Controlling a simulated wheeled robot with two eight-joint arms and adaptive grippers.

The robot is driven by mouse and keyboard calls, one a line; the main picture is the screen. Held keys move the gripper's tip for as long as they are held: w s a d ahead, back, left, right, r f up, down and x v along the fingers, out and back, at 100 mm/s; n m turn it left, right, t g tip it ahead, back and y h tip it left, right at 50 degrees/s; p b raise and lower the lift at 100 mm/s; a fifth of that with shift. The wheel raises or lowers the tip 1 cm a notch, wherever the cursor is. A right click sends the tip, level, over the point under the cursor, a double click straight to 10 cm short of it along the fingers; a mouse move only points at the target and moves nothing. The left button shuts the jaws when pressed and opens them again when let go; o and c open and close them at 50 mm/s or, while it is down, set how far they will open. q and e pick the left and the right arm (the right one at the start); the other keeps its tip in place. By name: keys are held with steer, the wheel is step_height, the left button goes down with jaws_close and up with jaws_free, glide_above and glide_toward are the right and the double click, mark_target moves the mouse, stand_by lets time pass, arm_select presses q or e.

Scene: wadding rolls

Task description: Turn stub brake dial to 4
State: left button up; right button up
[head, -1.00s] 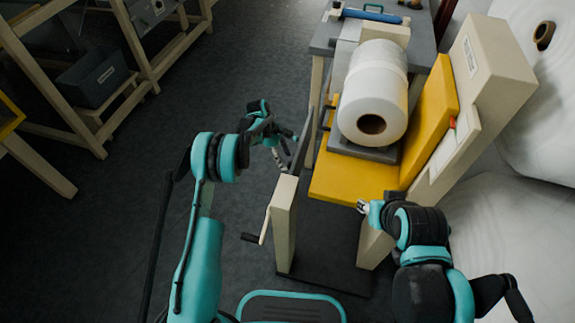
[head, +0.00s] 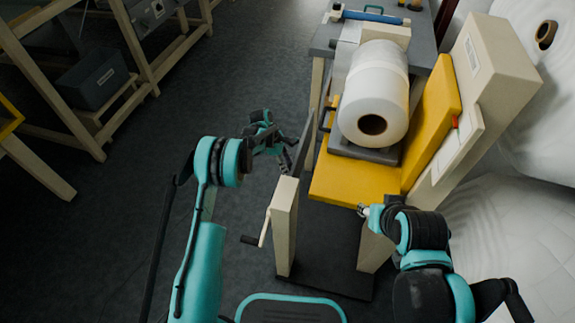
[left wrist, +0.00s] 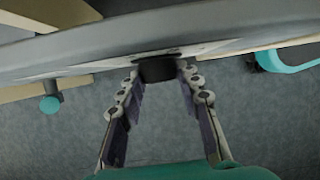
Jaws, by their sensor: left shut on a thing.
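The stub brake dial, a short dark round knob (left wrist: 158,69), sticks out from the grey plate (left wrist: 60,57) at the top of the left wrist view. My left gripper (left wrist: 160,73) has a fingertip on each side of the knob and is shut on it. Any numbers on the dial cannot be read. In the head view my left gripper (head: 283,150) is at the left face of the upright grey panel (head: 301,143), which hides the dial. My right gripper (head: 364,210) is near the front of the yellow bed, and its finger opening is too small to judge.
A white wadding roll (head: 375,85) lies on the machine above the yellow bed (head: 350,182). A hand crank (head: 262,232) juts left from the cream post (head: 285,225). Large white rolls (head: 500,220) fill the right side.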

arm_select(q)
steer(key=shift+s+a+f+m+t+h, duration=0.15)
steer(key=shift+m+t+h, duration=0.1)
steer(key=shift+t, duration=0.7)
steer(key=shift+s+d+r+m+t+h, duration=0.1)
steer(key=shift+m+t+h, duration=0.1)
steer(key=shift+t, duration=0.8)
steer(key=shift+s+a+f+m+t+h, duration=0.15)
steer(key=shift+m+t+h, duration=0.1)
steer(key=shift+t, duration=0.7)
steer(key=shift+d+r, duration=0.1)
steer(key=o, duration=1.2)
steer(key=shift+c, duration=0.2)
steer(key=v, duration=1.2)
steer(key=shift+s, duration=0.2)
